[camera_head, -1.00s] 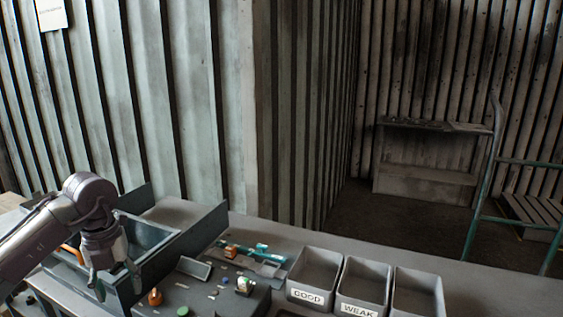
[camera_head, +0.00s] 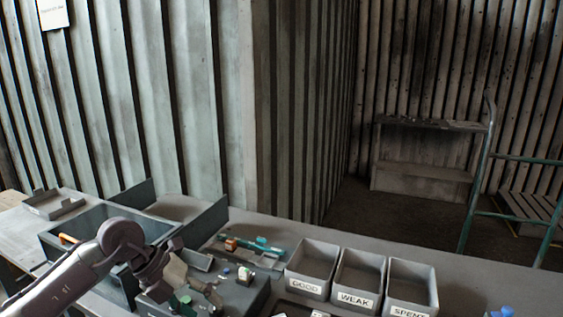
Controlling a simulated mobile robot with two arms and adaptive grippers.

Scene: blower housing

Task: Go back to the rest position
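My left arm comes in from the lower left. Its gripper (camera_head: 200,297) hangs over the dark grey block (camera_head: 246,295) on the bench, with its fingers apart and nothing visible between them. The fingertips partly hide the small parts on the block, including a green one. Whether they touch the block cannot be told. My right gripper is not in view.
Grey bins labelled GOOD (camera_head: 305,285), WEAK (camera_head: 354,299) and SPENT (camera_head: 408,309) stand right of the block. A large dark tray (camera_head: 62,238) is at left, behind my arm. Teal tools (camera_head: 262,247) lie behind the block. A blue object (camera_head: 502,312) shows at the lower right edge.

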